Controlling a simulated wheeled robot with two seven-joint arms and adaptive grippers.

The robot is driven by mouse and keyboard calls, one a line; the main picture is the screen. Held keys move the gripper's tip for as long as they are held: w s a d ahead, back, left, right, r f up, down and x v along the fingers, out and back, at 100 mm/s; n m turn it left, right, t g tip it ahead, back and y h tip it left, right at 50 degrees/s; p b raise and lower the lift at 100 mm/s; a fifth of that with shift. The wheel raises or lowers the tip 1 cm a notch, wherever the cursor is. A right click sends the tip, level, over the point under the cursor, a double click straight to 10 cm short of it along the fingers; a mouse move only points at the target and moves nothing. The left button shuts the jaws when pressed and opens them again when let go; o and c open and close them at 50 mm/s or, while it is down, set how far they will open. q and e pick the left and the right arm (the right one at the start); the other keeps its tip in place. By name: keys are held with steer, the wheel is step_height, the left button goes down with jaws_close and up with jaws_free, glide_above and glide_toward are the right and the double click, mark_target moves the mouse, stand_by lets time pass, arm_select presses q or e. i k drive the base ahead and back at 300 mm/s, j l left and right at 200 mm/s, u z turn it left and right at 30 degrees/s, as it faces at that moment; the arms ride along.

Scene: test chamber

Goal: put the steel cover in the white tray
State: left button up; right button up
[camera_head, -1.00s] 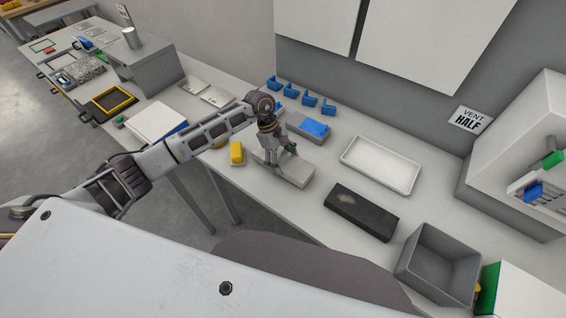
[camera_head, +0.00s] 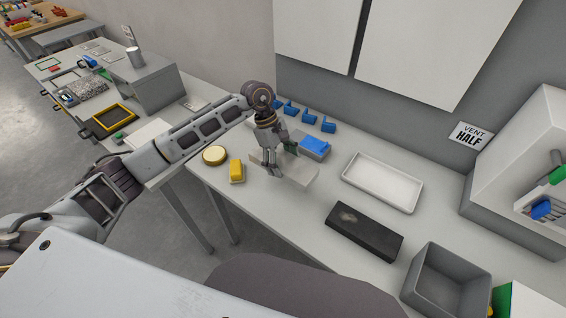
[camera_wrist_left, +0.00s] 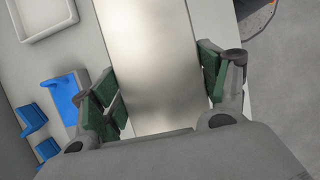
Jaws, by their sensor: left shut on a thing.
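The steel cover (camera_head: 304,172) is a flat grey plate over the middle of the bench. My left gripper (camera_head: 283,158) is shut on it from above, and the cover seems held slightly clear of the bench top. In the left wrist view the cover (camera_wrist_left: 155,60) lies between the green finger pads (camera_wrist_left: 158,84), one on each side. The white tray (camera_head: 382,183) is empty and shallow, to the right of the cover and nearer the wall. Its corner shows in the left wrist view (camera_wrist_left: 44,32). My right gripper is not in view.
A black block (camera_head: 363,232) and an open grey bin (camera_head: 418,278) lie to the right, along the front. A blue part (camera_head: 316,144) on a grey base sits behind the cover. A yellow block (camera_head: 237,170) and a round yellow-rimmed piece (camera_head: 214,155) are left.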

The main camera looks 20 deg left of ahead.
mark_target(381, 182)
steer(key=l+z, duration=0.55)
steer(key=z, duration=0.2)
steer(key=i+l+z, duration=0.1)
steer(key=l+z, duration=0.25)
steer(key=j, duration=0.1)
